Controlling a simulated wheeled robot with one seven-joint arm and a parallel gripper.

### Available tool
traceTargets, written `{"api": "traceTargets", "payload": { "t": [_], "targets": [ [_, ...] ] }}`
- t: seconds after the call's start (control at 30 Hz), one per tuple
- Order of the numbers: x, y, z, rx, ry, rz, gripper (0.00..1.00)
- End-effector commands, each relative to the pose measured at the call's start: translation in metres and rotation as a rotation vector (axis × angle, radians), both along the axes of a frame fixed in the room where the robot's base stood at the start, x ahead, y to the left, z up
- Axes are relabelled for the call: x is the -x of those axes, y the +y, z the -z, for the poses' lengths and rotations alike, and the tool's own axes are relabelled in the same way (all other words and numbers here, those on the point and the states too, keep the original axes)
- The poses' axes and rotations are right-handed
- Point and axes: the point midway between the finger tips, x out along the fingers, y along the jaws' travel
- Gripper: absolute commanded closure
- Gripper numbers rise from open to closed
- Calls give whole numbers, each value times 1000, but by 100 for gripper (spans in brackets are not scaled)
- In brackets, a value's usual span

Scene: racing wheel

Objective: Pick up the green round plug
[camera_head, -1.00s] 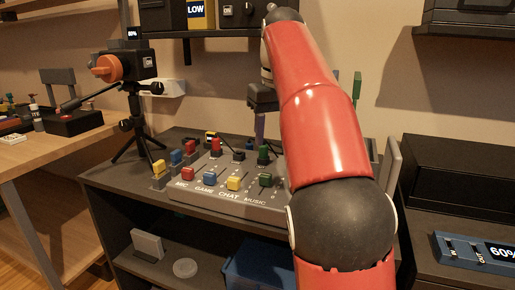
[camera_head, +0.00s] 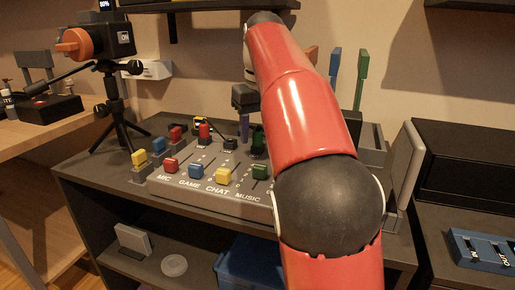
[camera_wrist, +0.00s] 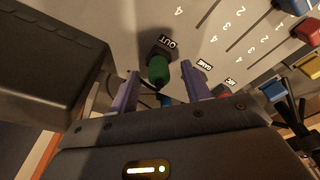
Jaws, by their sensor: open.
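The green round plug (camera_wrist: 159,70) stands at the OUT label on the grey mixer panel in the wrist view. My gripper (camera_wrist: 160,74) is open, with one purple finger on each side of the plug; I cannot tell whether either touches it. In the head view the plug (camera_head: 258,140) shows partly, just left of my red arm. My purple fingers (camera_head: 244,126) show just left of it, and their tips are hard to make out.
The mixer panel (camera_head: 205,196) carries a green slider (camera_head: 260,172), a yellow slider (camera_head: 222,177) and a red upright plug (camera_head: 204,131). A black box (camera_wrist: 48,62) stands close on the left in the wrist view. A camera on a tripod (camera_head: 108,95) stands at left.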

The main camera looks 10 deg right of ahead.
Motion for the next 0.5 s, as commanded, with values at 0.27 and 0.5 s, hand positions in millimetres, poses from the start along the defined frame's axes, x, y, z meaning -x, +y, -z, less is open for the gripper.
{"api": "traceTargets", "payload": {
  "t": [0.27,0.5],
  "targets": [
    [-1,0,7,1,-1,0,53],
    [-1,0,7,0,-1,0,77]
  ]
}}
